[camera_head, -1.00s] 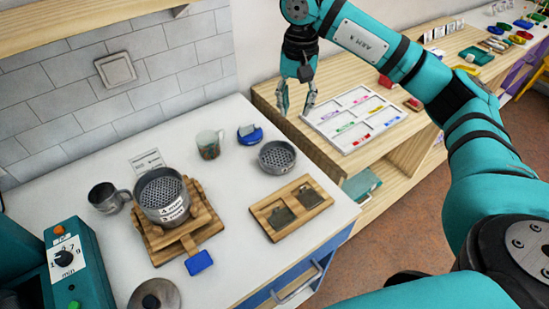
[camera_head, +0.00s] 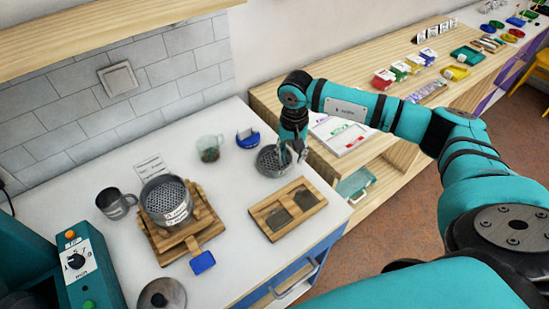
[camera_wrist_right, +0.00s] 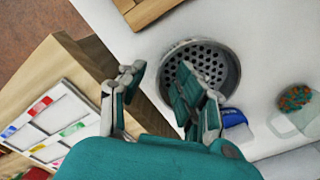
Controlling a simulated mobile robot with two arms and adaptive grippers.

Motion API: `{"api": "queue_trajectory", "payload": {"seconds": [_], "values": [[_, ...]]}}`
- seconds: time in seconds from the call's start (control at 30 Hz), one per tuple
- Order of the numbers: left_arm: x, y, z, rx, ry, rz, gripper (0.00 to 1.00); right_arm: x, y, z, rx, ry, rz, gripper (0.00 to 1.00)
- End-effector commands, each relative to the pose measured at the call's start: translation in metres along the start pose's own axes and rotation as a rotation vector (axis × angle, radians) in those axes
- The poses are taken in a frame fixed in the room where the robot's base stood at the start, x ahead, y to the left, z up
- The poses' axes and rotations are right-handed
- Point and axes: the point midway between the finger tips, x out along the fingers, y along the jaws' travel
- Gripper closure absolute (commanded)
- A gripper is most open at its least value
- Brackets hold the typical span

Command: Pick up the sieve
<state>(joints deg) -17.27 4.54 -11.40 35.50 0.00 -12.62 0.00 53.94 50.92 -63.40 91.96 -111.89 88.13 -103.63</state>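A round grey sieve (camera_head: 268,163) with a perforated bottom sits on the white worktop. It shows in the right wrist view (camera_wrist_right: 228,65) too, with its holes facing up. My right gripper (camera_head: 292,152) is over the right part of this sieve. In the right wrist view its fingers (camera_wrist_right: 160,75) are spread apart; one lies over the inside of the sieve, the other outside its rim. Contact cannot be told. A second perforated vessel (camera_head: 165,197) with labels stands on a wooden stand (camera_head: 152,234) at the left. My left gripper is not in view.
A wooden tray (camera_head: 262,214) with two dark insets lies in front of the sieve. A cup with beads (camera_head: 209,150) and a blue object (camera_head: 248,139) are close behind it. A metal mug (camera_head: 114,204) stands left. A white sorting tray (camera_head: 345,140) is on the wooden shelf.

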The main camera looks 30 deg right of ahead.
Motion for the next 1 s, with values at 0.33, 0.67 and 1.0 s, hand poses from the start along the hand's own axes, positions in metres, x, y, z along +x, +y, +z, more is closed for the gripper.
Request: {"api": "queue_trajectory", "payload": {"seconds": [0.33,0.67,1.0], "values": [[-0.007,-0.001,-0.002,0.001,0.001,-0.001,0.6,0.02,-0.001,0.0,-0.001,0.0,-0.001,0.67],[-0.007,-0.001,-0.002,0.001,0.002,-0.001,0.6,0.02,-0.001,0.0,0.0,0.0,-0.001,1.0],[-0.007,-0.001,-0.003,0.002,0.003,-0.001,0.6,0.019,-0.001,0.0,0.0,0.0,-0.002,1.0]]}}
